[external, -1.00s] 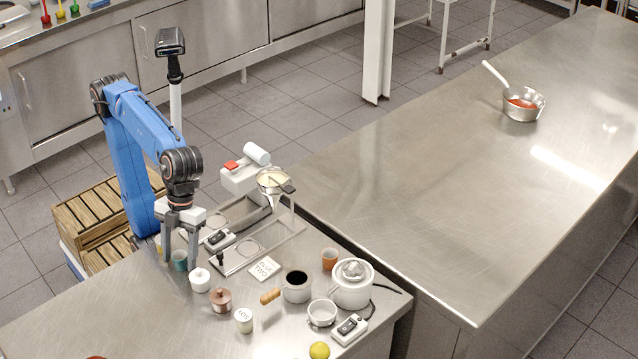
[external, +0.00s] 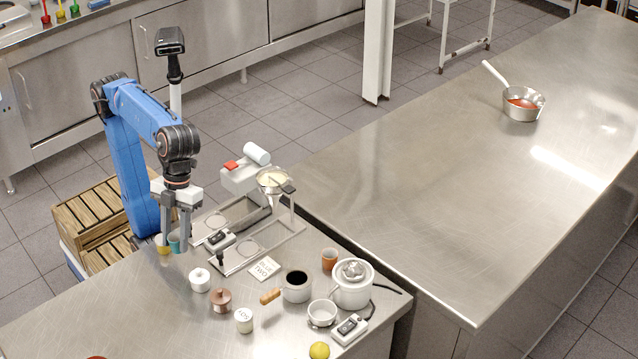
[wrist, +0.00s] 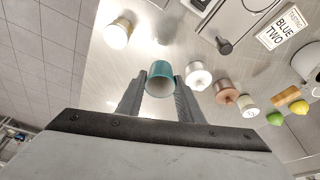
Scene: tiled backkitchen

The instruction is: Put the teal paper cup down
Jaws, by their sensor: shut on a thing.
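The teal paper cup (external: 174,242) is between the two fingers of my gripper (external: 176,243) in the external view. My gripper is shut on it and appears to hold it above the steel counter (external: 130,300), near the counter's back left edge. In the wrist view, the teal cup (wrist: 160,80) shows between the fingertips (wrist: 160,88), with its open end toward the camera. In the external view, the fingers hide part of the cup.
The counter's front left is mostly bare.

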